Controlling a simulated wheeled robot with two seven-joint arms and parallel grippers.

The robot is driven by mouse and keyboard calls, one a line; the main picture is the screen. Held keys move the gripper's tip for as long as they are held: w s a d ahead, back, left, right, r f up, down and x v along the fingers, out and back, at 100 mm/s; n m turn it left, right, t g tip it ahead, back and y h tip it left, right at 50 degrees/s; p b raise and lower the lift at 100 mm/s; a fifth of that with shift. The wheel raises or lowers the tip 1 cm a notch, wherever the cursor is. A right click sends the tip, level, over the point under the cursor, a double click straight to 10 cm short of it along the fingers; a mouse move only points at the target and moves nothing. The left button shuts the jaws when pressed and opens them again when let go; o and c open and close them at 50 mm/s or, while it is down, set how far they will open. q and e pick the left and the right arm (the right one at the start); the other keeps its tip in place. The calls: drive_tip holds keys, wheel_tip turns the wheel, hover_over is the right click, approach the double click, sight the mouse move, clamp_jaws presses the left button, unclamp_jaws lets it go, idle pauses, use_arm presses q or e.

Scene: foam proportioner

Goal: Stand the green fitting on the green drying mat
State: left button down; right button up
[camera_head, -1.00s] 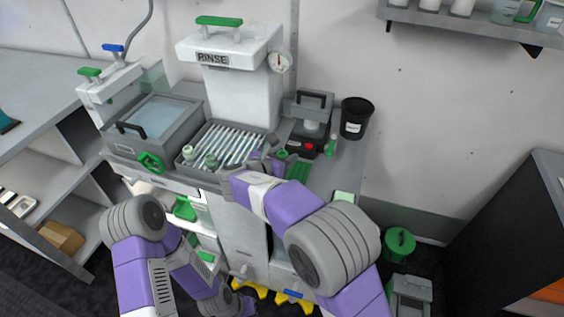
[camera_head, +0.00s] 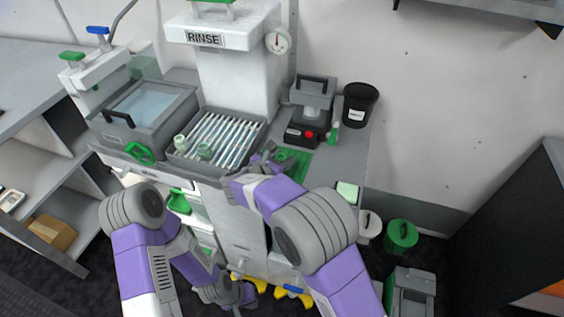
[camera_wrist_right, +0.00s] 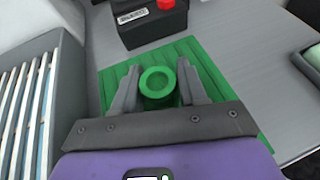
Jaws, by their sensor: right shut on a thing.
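The green fitting (camera_wrist_right: 157,84) shows in the right wrist view as a ring seen from above, between the two fingers. My right gripper (camera_wrist_right: 157,76) is shut on it, over the ribbed green drying mat (camera_wrist_right: 222,88). Whether the fitting's base touches the mat is hidden. In the head view the mat (camera_head: 299,155) lies right of the rack, partly behind my right gripper (camera_head: 267,158). The fitting is not clearly visible there. My left gripper (camera_head: 232,293) is low in front of the cabinet, and its finger opening is unclear.
A slatted rack (camera_head: 262,128) with two pale green fittings stands left of the mat. A black box with a red button (camera_head: 303,135) is behind the mat. A black bucket (camera_head: 359,105) stands at the back right. The grey counter right of the mat is mostly clear.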

drive_tip(key=shift+r, duration=0.1)
drive_tip(key=shift+f, duration=0.2)
drive_tip(key=o, duration=1.1)
drive_tip(key=shift+r, duration=0.25)
drive_tip(key=p+v, duration=0.3)
drive_tip(key=v, duration=0.9)
drive_tip(key=shift+f, duration=0.15)
